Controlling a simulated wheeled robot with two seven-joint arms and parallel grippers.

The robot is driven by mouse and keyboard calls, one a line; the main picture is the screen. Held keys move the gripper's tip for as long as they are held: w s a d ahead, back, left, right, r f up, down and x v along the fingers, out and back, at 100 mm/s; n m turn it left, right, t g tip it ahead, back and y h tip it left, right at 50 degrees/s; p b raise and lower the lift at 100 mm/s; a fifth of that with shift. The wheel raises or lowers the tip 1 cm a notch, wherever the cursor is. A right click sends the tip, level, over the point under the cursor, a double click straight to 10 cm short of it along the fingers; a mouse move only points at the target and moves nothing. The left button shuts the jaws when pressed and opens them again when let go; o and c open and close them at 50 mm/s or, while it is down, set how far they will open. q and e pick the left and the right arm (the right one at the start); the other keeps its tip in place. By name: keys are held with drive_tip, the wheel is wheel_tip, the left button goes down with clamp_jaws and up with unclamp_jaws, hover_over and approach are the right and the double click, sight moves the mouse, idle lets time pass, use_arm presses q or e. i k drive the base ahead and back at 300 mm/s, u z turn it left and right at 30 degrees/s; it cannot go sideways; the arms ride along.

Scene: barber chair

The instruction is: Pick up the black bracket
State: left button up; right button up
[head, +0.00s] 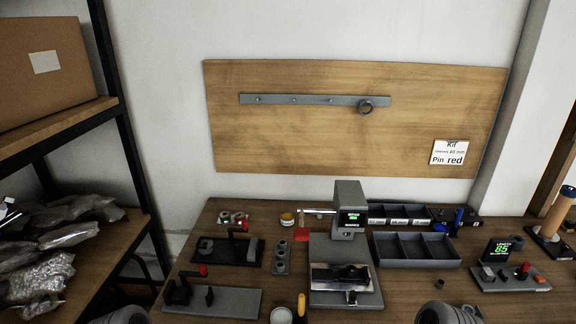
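A black part (350,273), which looks like the black bracket, lies on the shiny plate of a grey bench machine (349,194) with a small green display. Its exact shape is hard to make out at this size. Another black upright piece (180,292) stands on a grey base plate (236,302) at the front left, beside a red knob; I cannot tell whether it is a bracket or part of a clamp. Only rounded grey parts of my two arms show at the bottom edge. Neither gripper is in view.
A divided dark tray (416,262) and a unit with a green "85" display (497,250) stand on the right. A black fixture (250,260) and a grey holed block (281,268) stand left of the machine. A yellow-handled tool (301,304) is at the front. Shelves stand far left.

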sight(343, 275)
drive_tip(key=u, duration=3.25)
drive_tip(key=k, duration=1.4)
drive_tip(key=z, duration=2.25)
